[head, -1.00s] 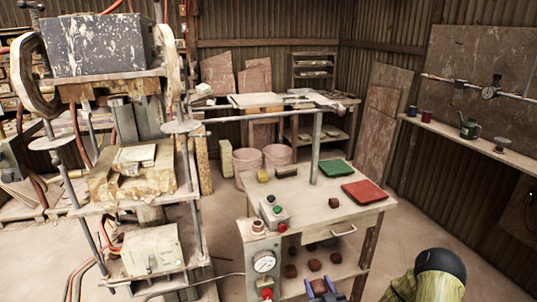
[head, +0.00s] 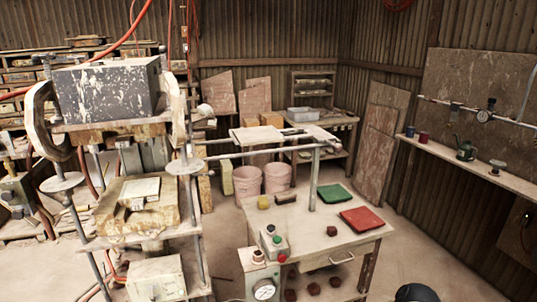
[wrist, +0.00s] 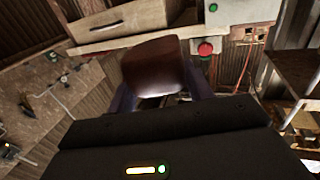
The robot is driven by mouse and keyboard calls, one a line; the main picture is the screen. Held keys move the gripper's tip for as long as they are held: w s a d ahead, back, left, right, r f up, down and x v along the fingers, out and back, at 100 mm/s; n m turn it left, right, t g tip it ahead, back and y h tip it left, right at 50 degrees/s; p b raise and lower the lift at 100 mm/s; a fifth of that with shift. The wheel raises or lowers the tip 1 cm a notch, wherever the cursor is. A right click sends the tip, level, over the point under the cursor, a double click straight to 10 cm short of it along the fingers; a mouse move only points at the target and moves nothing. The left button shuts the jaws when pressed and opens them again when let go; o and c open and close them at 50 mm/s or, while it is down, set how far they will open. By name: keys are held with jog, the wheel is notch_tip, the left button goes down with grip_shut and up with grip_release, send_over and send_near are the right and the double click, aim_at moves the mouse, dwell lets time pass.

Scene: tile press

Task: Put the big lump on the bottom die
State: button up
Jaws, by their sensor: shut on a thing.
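My gripper (wrist: 158,98) is shut on a smooth dark brown lump (wrist: 155,62) in the wrist view. The lump sits between the bluish fingers and fills most of the space between them. Gripper and held lump are outside the head view. The bottom die (head: 140,188) is the pale plate on the stained yellowish block of the press at the left in the head view. Its top looks bare, with open space below the dark spattered upper block (head: 107,90). My gripper is apart from the press.
The worktable (head: 300,240) bears a green tray (head: 334,193), a red tray (head: 361,219), a small brown lump (head: 332,231) and a button box (head: 273,241). More lumps (head: 313,288) lie on its lower shelf. Press posts (head: 190,215) flank the die. A red button (wrist: 205,48) is near my gripper.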

jog(key=s, duration=0.1)
jog(key=s+r, duration=0.2)
jog(key=s, duration=0.1)
jog(key=shift+r, duration=0.1)
jog(key=shift+w, duration=0.15)
dwell(0.3)
jog(key=shift+s+d+f, duration=0.2)
jog(key=shift+s+f, duration=0.05)
jog(key=s+f, duration=0.4)
jog(key=f, duration=0.1)
jog(key=shift+s+a, duration=0.15)
jog(key=shift+a, duration=0.05)
dwell(0.3)
dwell(1.5)
dwell(0.4)
